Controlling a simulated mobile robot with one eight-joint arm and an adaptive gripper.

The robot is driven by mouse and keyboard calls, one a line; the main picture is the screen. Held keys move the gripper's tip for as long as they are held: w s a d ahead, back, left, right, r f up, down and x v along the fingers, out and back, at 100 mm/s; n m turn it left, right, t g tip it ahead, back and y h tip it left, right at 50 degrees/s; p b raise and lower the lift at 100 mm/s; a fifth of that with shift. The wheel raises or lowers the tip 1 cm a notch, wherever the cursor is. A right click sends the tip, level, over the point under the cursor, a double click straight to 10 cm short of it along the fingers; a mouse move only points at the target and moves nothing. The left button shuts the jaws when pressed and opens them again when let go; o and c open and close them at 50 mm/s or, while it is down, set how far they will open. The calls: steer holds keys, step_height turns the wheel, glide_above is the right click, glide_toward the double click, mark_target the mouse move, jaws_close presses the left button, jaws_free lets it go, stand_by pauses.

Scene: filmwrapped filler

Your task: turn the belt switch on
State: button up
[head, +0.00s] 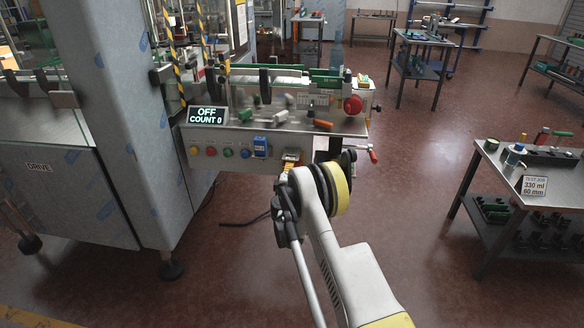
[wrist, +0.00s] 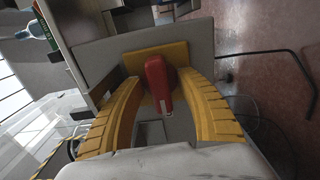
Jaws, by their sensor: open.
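The belt switch (wrist: 159,82) is a red handle on a yellow plate (wrist: 182,56), seen in the wrist view. My gripper (wrist: 161,90) is open, its yellow fingers on either side of the red handle. I cannot tell whether they touch it. In the head view my gripper (head: 287,172) is at the right end of the machine's front panel, and my arm hides most of the switch there. The display (head: 207,116) reads OFF and COUNT 0.
Several coloured buttons (head: 228,153) and a blue switch box (head: 261,146) sit left of my gripper on the panel. A red round knob (head: 353,105) is above right. A table with a sign (head: 534,187) stands at the right. Red floor between is clear.

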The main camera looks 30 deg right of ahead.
steer(key=shift+c, duration=0.5)
jaws_close()
steer(key=m, duration=0.4)
steer(key=shift+m, duration=0.3)
steer(key=m, duration=0.4)
steer(key=shift+m, duration=0.3)
steer(key=m, duration=0.4)
steer(key=shift+m, duration=2.4)
